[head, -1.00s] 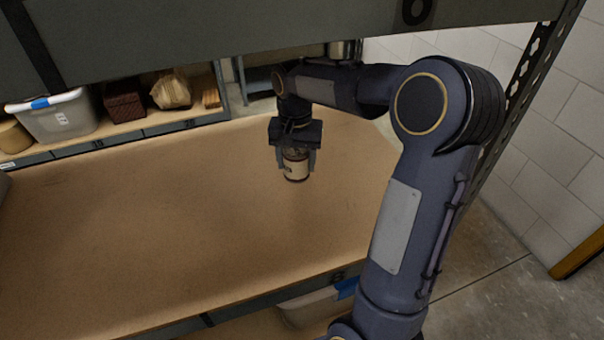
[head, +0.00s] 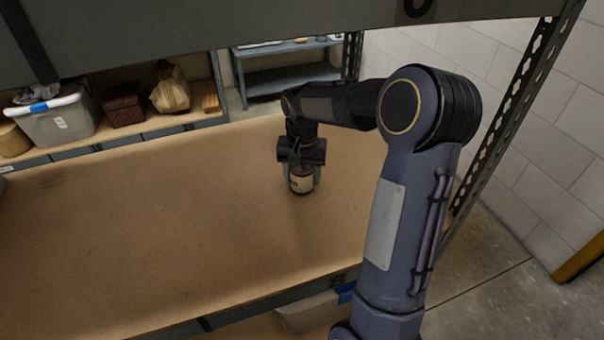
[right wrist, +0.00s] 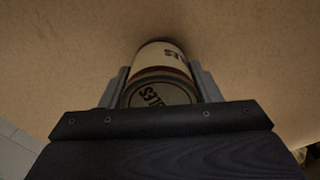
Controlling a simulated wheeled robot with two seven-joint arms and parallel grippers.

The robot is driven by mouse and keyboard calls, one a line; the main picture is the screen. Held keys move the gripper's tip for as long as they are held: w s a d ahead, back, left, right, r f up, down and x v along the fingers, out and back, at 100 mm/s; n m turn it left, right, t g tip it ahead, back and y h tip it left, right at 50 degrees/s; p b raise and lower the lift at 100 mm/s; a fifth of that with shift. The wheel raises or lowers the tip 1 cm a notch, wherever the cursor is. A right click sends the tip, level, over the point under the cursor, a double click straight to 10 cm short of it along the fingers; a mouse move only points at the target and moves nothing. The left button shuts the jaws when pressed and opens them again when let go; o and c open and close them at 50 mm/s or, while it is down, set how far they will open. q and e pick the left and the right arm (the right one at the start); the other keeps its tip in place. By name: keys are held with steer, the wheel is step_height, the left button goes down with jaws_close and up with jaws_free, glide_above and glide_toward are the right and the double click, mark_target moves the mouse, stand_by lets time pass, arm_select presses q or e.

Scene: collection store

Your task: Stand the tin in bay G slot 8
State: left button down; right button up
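The tin (head: 301,180) is small and round with a cream label, dark lettering and a dark band. My right gripper (head: 302,176) is shut on it from above, a finger on each side. The tin is upright, at or just above the brown shelf board (head: 190,210); I cannot tell whether it touches. In the right wrist view the tin (right wrist: 163,60) sits between the two grey fingers (right wrist: 160,86), its lettered lid toward the camera. My left gripper is not in view. No slot mark shows near the tin.
The board around the tin is bare. A grey shelf beam (head: 250,25) crosses overhead and a perforated post (head: 510,110) stands at the right. Behind are a clear bin (head: 57,120), a dark box (head: 123,104) and a paper bag (head: 171,90) on another shelf.

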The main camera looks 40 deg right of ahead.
steer(key=o, duration=0.4)
step_height(320, 180, up, 11)
steer(key=p, duration=0.3)
steer(key=shift+r, duration=0.15)
steer(key=shift+s+a+r, duration=0.1)
steer(key=shift+s+r, duration=0.05)
steer(key=shift+r, duration=0.45)
steer(key=s+a+f+n+t+y, duration=0.1)
steer(key=s+a+n+t+y, duration=0.1)
steer(key=s+a, duration=0.6)
steer(key=s+a+f+n+t+y, duration=0.1)
steer(key=s+a+n, duration=0.4)
steer(key=s, duration=0.8)
steer(key=a+f+t, duration=0.1)
steer(key=a+t, duration=0.1)
steer(key=a, duration=0.1)
steer(key=shift+s+a+f+t+y, duration=0.2)
steer(key=shift+s+a+t+y, duration=0.1)
steer(key=shift+y, duration=0.1)
